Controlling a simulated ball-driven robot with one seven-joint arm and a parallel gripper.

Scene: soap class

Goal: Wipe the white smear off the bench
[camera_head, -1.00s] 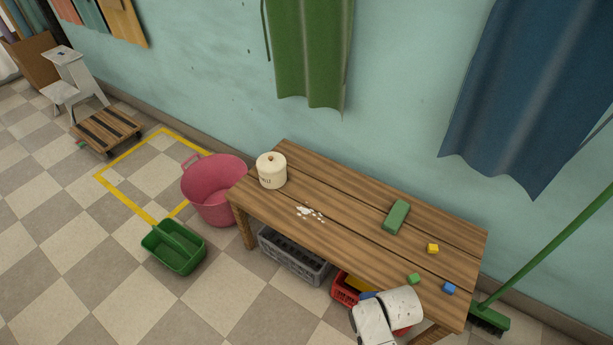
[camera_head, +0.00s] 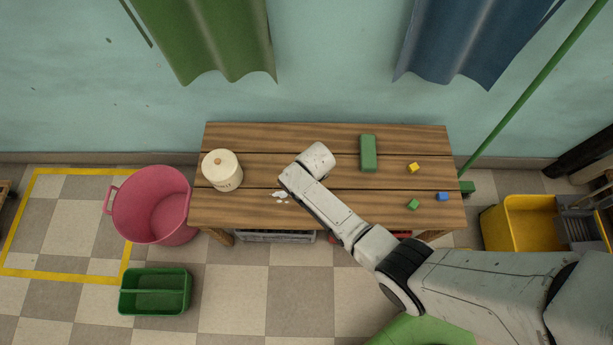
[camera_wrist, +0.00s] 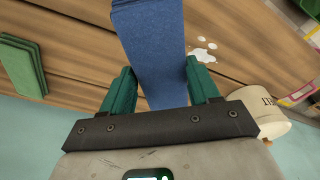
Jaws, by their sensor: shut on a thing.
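The white smear (camera_head: 281,196) lies on the wooden bench (camera_head: 255,207), left of its middle, close to the end of my arm. In the wrist view the smear (camera_wrist: 203,55) shows as patches just right of a long blue block with a cloth-like surface (camera_wrist: 152,45). My gripper (camera_wrist: 158,67) has its two green fingers on either side of this blue block and is shut on it. My arm hides the gripper and block in the head view.
A cream lidded pot (camera_head: 222,170) stands left of the smear. A green block (camera_head: 368,153) and small yellow (camera_head: 414,167), green (camera_head: 412,204) and blue (camera_head: 442,196) cubes lie to the right. A pink tub (camera_head: 150,205) and green caddy (camera_head: 155,291) stand on the floor.

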